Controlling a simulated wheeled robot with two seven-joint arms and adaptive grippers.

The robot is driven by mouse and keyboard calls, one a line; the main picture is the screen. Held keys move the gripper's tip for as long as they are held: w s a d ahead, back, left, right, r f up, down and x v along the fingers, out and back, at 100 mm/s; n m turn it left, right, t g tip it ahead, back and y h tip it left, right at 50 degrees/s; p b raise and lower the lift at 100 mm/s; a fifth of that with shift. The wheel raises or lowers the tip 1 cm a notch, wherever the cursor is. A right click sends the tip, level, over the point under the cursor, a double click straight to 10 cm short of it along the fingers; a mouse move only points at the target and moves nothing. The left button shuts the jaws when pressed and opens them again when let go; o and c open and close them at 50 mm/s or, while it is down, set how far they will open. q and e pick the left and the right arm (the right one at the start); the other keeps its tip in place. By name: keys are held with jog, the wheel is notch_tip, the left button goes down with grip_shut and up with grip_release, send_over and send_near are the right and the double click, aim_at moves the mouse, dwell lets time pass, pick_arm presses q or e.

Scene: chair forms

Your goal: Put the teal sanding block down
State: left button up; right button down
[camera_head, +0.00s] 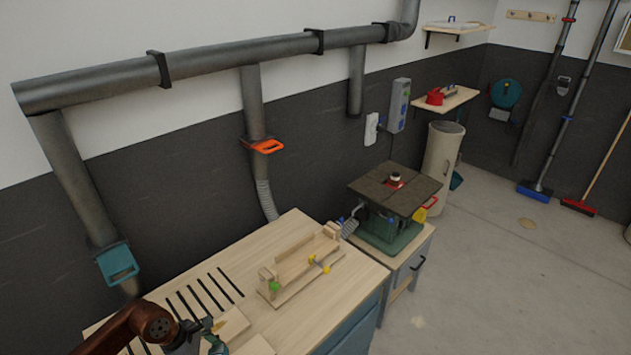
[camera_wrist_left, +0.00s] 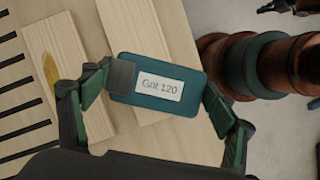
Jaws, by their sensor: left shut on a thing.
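The teal sanding block (camera_wrist_left: 188,103) is a flat rounded rectangle with a white "Grit 120" label in the left wrist view. My left gripper (camera_wrist_left: 166,91) is shut on it, with one finger at each short end. The block is over or close to a pale wooden board (camera_wrist_left: 150,35); I cannot tell whether they touch. In the head view my left gripper (camera_head: 207,336) is at the bottom edge above the workbench (camera_head: 290,235), and the block's teal (camera_head: 218,347) is only partly visible.
Another board (camera_wrist_left: 62,48) with a yellow oval mark lies beside dark slots (camera_head: 208,292) in the benchtop. A wooden jig (camera_head: 302,268) with green and yellow knobs sits farther right. A machine (camera_head: 393,205) stands past the bench's end. Bare benchtop lies between slots and jig.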

pick_arm(q)
jog(key=s+d+r+m+g+y+b, duration=0.1)
jog(key=d+m+g+y+b, duration=0.1)
jog(key=m, duration=0.8)
jog(key=s+d+r+m+g+y+b, duration=0.1)
jog(key=d+r+m+g+y+b, duration=0.1)
jog(key=m, duration=0.8)
jog(key=shift+d+r+g, duration=0.25)
jog(key=shift+d+g, duration=0.45)
jog(key=shift+d, duration=0.5)
jog(key=shift+s+f, duration=0.1)
